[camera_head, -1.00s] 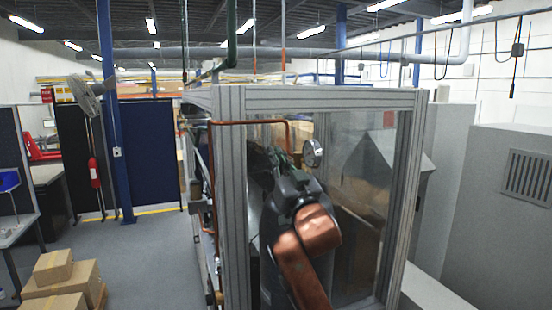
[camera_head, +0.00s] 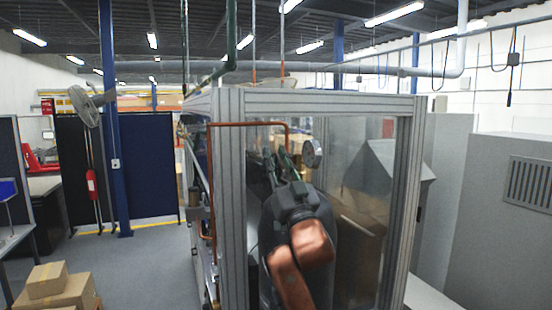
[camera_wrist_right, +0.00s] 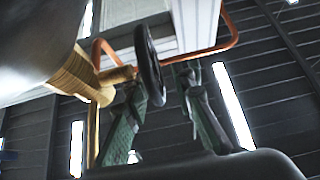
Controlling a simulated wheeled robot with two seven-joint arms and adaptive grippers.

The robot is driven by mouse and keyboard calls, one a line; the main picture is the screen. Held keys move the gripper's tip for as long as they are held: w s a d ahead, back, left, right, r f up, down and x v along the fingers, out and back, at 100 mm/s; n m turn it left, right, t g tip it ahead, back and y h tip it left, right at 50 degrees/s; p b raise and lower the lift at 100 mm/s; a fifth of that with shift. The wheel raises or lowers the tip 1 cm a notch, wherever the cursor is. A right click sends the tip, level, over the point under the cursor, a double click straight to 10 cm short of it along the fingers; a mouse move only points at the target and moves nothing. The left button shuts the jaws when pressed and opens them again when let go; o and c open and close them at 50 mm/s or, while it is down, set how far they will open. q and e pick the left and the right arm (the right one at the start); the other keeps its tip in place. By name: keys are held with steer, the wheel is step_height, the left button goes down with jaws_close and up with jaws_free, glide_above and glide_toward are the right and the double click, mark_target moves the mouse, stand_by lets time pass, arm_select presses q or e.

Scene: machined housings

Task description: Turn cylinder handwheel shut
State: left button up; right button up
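The dark handwheel (camera_wrist_right: 149,65) shows edge-on in the right wrist view, on a brass valve (camera_wrist_right: 72,76) beside a large grey rounded body, which looks like the cylinder (camera_wrist_right: 40,35). My right gripper (camera_wrist_right: 162,82) is open; its two green fingers stand apart. The wheel's rim is between them in the picture, close to the left finger; I cannot tell whether they touch. In the head view the right gripper (camera_head: 280,165) points up and away inside the framed enclosure, and I cannot make out the handwheel for sure. My left gripper is not in view.
The enclosure's grey frame post (camera_head: 232,200) and clear panel stand close around my right arm. A copper pipe (camera_head: 250,124) runs above the gripper. A round grey disc (camera_head: 312,153) is just right of the fingers. Cartons (camera_head: 55,290) stand on the floor at left.

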steer(key=v, duration=1.2)
stand_by(0.3)
